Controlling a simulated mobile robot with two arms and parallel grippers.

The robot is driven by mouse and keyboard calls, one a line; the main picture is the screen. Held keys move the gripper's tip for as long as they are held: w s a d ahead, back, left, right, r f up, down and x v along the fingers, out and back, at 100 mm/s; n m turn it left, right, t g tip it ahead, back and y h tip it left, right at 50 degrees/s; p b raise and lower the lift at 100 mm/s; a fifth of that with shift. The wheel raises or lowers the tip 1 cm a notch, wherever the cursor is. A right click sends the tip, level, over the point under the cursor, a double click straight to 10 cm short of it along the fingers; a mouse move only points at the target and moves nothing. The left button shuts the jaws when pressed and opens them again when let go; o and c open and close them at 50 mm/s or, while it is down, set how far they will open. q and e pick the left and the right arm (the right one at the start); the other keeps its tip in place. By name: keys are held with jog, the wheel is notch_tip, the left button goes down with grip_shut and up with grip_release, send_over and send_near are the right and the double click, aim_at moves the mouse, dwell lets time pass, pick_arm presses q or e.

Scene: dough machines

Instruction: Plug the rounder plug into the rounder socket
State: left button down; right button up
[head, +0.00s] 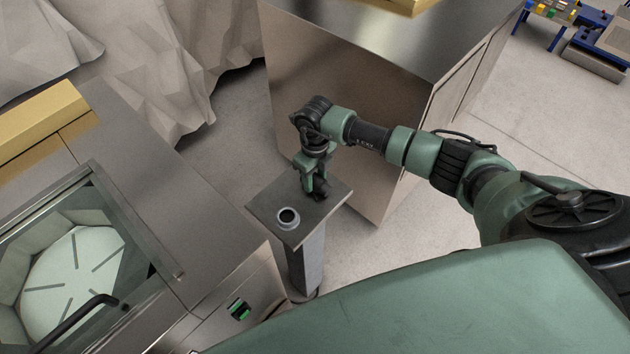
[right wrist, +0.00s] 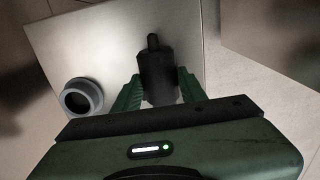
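The rounder socket (head: 288,218) is a grey ring with a dark round hole, standing on the grey top plate of a narrow post. In the right wrist view the socket (right wrist: 81,97) lies left of my fingers, apart from them. The rounder plug (right wrist: 157,76) is a dark cylinder with a thinner stub at its far end. It sits between the green fingers of my right gripper (right wrist: 160,80), which look closed on its sides. In the head view my right gripper (head: 315,184) is low over the plate, behind the socket. The plug's contact with the plate is unclear. My left gripper is out of view.
A machine with a glazed lid (head: 75,255) is at the left. Open floor (head: 375,255) shows right of the post.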

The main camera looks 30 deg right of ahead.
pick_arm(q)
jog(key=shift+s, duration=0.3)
pick_arm(e)
grip_shut()
jog(key=shift+r, duration=0.15)
